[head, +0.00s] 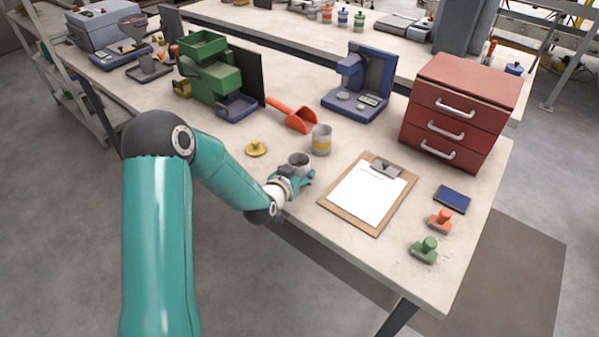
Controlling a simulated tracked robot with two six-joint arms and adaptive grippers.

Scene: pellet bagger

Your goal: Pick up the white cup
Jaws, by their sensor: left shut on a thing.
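The white cup (299,158) is at the front edge of the near table, with something dark inside it. My left gripper (297,177) is around the cup's body from the front left and shut on it. The cup is upright; the fingers hide its lower part, so I cannot tell whether its base touches the table. My right gripper is not in view.
A grey can with a yellow band (321,140) stands just behind the cup. A brass lid-like piece (256,149) lies to the left, a red scoop (297,117) behind. A clipboard (337,210) lies to the right, near two stamps and a red drawer unit (462,98).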

